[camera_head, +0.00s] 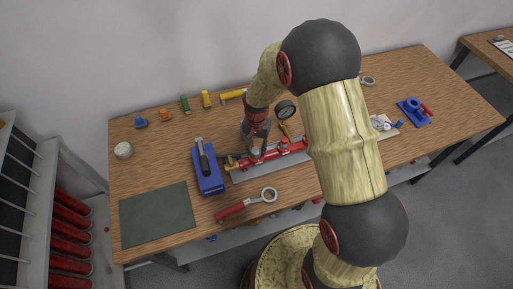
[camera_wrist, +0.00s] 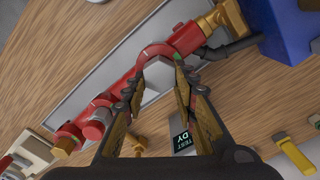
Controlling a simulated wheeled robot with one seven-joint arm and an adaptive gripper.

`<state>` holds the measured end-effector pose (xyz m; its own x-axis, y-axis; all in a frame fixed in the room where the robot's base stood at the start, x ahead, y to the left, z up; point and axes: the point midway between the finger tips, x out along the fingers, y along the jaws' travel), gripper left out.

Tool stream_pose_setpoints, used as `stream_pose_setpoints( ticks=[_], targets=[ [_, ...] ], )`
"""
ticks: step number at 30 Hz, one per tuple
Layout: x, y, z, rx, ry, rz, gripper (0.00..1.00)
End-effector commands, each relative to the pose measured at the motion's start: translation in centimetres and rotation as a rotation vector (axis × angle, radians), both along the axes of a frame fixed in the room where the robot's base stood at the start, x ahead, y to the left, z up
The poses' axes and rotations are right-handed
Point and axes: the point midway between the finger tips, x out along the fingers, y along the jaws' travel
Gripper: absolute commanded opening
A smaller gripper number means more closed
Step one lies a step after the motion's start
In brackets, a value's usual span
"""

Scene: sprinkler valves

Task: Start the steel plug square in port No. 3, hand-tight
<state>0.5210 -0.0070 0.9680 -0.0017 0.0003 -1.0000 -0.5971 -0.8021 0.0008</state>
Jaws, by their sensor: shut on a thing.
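A red manifold pipe (camera_head: 285,148) with brass fittings at its left end lies on a grey steel plate (camera_head: 240,176) on the bench. It also crosses the wrist view (camera_wrist: 190,40). My gripper (camera_head: 256,150) is over the manifold's left part, pointing down. In the wrist view its fingertips (camera_wrist: 158,78) are apart, with a pale grey piece between them, seemingly the steel plug (camera_wrist: 158,72). A red curved rim (camera_wrist: 154,49) shows just beyond it. The fingers and grey background hide whether the plug touches the port or stands square. No port number is readable.
A red-handled ring wrench (camera_head: 250,204) lies in front. A gauge (camera_head: 286,109) is behind. Small coloured parts line the back edge. A green mat (camera_head: 155,215) lies bare at front left.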

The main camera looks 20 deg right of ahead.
Motion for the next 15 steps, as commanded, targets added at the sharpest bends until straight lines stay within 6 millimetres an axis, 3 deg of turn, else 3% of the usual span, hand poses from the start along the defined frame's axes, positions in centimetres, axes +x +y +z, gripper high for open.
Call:
stream_pose_setpoints(
  ticks=[9,15],
  targets=[
    [0.14,-0.15,0.29,0.001,-0.007,-0.254,0.00],
    [0.14,-0.17,0.28,0.001,-0.007,-0.272,0.00]
  ],
)
